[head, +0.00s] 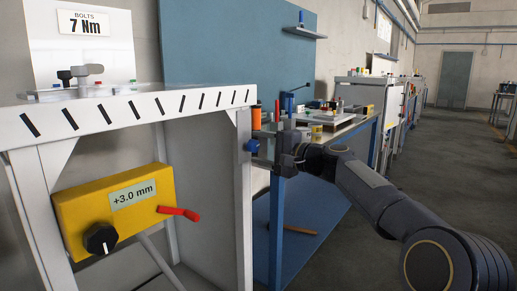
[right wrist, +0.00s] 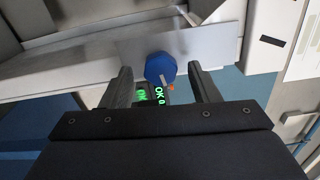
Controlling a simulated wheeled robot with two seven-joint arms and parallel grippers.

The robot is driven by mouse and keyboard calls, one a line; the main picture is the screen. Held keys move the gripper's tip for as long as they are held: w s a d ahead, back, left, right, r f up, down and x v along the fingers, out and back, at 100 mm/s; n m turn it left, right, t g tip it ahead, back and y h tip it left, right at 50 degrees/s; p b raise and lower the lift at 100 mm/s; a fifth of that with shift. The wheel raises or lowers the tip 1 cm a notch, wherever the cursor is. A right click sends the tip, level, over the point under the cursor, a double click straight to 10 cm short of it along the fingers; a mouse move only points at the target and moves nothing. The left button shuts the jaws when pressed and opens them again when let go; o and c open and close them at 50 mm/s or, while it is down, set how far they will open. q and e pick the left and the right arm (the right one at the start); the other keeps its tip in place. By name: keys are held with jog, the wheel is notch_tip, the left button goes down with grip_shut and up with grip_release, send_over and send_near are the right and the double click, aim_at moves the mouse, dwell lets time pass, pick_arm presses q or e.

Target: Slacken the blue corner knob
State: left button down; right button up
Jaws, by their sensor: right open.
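The blue corner knob (head: 251,146) sits on the right front post of the white frame. In the right wrist view the blue knob (right wrist: 160,67) is a faceted disc with a pale pointer mark at its lower edge. My right gripper (head: 264,148) is at the knob, coming from the right. In the right wrist view its two dark fingers (right wrist: 159,76) are apart, one on each side of the knob, with a gap visible on both sides. It holds nothing. My left gripper is in neither view.
A yellow box (head: 72,210) with a +3.0 mm display, black dial and red lever hangs on the frame. An orange cylinder (head: 256,118) stands just above the knob. A small green-lit display (right wrist: 158,95) shows below the knob. A blue bench (head: 345,138) stands behind; the aisle at right is clear.

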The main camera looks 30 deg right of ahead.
jog(key=v, duration=0.6)
jog(key=shift+s, duration=0.35)
jog(key=shift+d, duration=0.1)
jog(key=s+a+f+n+g, duration=0.55)
jog(key=s+a+f, duration=0.5)
jog(key=a, duration=0.25)
jog(key=s+a+f+n+g+h, duration=0.2)
jog(key=s+a+f+n+g, duration=0.15)
jog(key=s+f, duration=0.65)
jog(key=s+a+f+n+g+h, duration=0.15)
jog(key=s+a+f+n, duration=0.25)
jog(key=s+f, duration=0.65)
notch_tip(320, 180, up, 29)
jog(key=p, duration=2.9)
jog(key=shift+w+d+r, duration=0.15)
jog(key=shift+w+d, duration=0.1)
jog(key=shift+w, duration=0.2)
